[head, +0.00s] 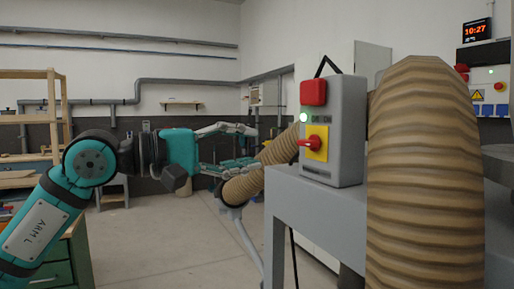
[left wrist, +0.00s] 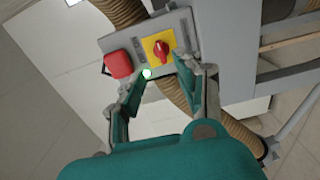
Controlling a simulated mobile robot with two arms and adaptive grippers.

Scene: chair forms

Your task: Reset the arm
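My left arm, teal and black with "ARM L" on it, comes in from the left in the head view. Its gripper (head: 256,146) is open and empty, its fingers pointing right toward a grey control box (head: 346,130). In the left wrist view the open fingers (left wrist: 160,72) reach toward the same box (left wrist: 127,45), apparently without gripping it. The box has a red button (head: 313,92), a lit green lamp (head: 304,117) and a red rotary switch (head: 309,143) on a yellow plate. My right gripper is out of view.
The box stands on a grey machine frame (head: 315,200). A thick ribbed tan hose (head: 425,180) rises at the right, and another hose (head: 262,172) runs behind my gripper. Wooden shelving (head: 50,115) stands at the left. Floor in the middle is clear.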

